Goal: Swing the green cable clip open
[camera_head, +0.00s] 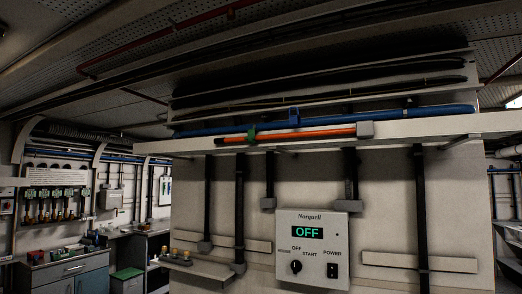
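The green cable clip (251,133) sits on the high shelf of the frame, around or against an orange cable (312,132). It is small in the head view, and I cannot tell whether it is open or shut. A blue clip (294,116) sits a little up and to the right, at a thick blue cable (390,115). A grey box (365,129) is at the orange cable's right end. Neither of my grippers shows in the head view.
A control box (312,247) reading OFF is mounted on the front panel below. Black vertical conduits (240,205) run down the panel from the shelf edge (215,146). A small ledge (195,266) with fittings juts out at lower left. A workbench (65,270) stands at far left.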

